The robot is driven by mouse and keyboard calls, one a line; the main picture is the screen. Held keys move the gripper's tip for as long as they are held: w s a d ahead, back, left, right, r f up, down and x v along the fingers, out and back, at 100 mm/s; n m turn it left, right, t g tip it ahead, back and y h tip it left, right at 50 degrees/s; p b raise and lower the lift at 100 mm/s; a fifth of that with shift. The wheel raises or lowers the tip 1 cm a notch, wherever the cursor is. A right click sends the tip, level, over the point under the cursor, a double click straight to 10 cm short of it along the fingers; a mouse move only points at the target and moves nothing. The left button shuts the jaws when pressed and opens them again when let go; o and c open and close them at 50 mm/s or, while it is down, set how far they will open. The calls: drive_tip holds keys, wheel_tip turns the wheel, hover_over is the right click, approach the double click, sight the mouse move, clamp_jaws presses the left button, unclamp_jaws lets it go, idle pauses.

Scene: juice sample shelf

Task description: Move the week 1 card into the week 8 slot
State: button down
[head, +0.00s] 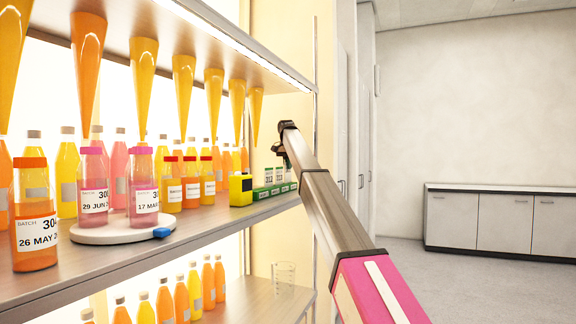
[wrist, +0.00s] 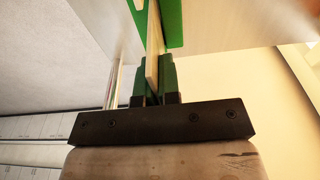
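The green card rack (head: 272,192) stands at the far right end of the upper shelf. Several small white cards with green tops (head: 268,176) stand upright in it; the week markings are too small to read. My gripper (head: 281,152) is above the rack's right part, close to the shelf end. In the wrist view the two dark green fingers (wrist: 158,78) are close together, with a thin cream strip (wrist: 154,45) between them. It looks like a card seen edge-on; its label is not visible. A bright green piece (wrist: 173,20) shows just beyond the fingertips.
A yellow and black box (head: 240,190) stands just left of the rack. Juice bottles (head: 173,185) and a round white turntable (head: 120,232) fill the shelf further left. Orange cones (head: 255,112) hang above. A glass beaker (head: 284,274) is on the lower shelf.

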sight(288, 172)
drive_tip(key=shift+f, duration=1.2)
idle(0.6)
drive_tip(key=c, duration=1.3)
unclamp_jaws()
drive_tip(key=shift+o, duration=0.2)
